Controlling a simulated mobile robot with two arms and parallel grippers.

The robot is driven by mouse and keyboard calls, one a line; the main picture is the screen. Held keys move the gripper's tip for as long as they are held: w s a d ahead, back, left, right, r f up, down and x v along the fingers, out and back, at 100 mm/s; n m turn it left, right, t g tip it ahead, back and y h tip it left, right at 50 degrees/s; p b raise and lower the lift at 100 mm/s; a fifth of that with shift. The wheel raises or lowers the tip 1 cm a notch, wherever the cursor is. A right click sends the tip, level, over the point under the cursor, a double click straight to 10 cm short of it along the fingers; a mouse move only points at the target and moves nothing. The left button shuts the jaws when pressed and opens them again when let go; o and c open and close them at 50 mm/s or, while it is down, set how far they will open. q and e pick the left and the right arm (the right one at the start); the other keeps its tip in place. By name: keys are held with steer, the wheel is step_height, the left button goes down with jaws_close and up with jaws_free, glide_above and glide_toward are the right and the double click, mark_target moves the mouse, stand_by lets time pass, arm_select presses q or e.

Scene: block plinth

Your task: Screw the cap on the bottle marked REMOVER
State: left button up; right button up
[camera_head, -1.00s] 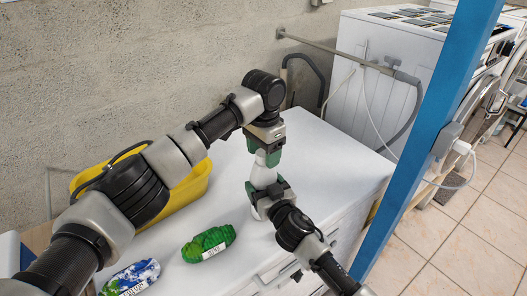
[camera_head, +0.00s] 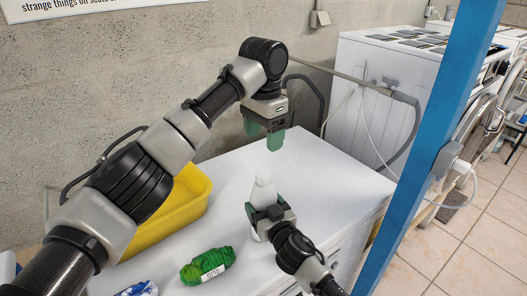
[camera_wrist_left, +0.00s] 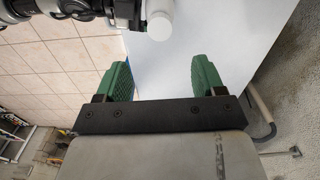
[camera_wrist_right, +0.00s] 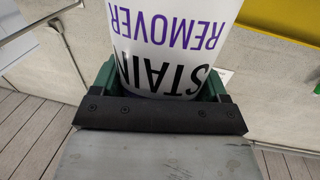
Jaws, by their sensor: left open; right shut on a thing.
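The white bottle (camera_head: 259,233) stands upright at the right part of the white worktop. In the right wrist view it (camera_wrist_right: 170,45) bears the words STAIN REMOVER, seen upside down. My right gripper (camera_head: 265,211) is shut around its body from the near side. A round white top, which looks like the cap (camera_head: 264,174), sits on the bottle's neck; it also shows from above in the left wrist view (camera_wrist_left: 160,25). I cannot tell how tightly it sits. My left gripper (camera_head: 264,134) is open and empty, pointing down above the bottle, clear of it.
A yellow tub (camera_head: 187,205) stands behind my left arm. A green oblong bundle with a label (camera_head: 208,266) and a blue-and-white one (camera_head: 138,290) lie at the front left. A blue post (camera_head: 425,150) rises at the right. The white worktop (camera_head: 330,165) is clear right of the bottle.

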arm_select(q)
steer(key=shift+r, duration=0.55)
arm_select(e)
steer(key=o, duration=1.7)
arm_select(q)
steer(key=shift+f, duration=0.3)
arm_select(e)
steer(key=v, duration=1)
steer(key=shift+s+d, duration=0.25)
steer(key=shift+s, duration=0.05)
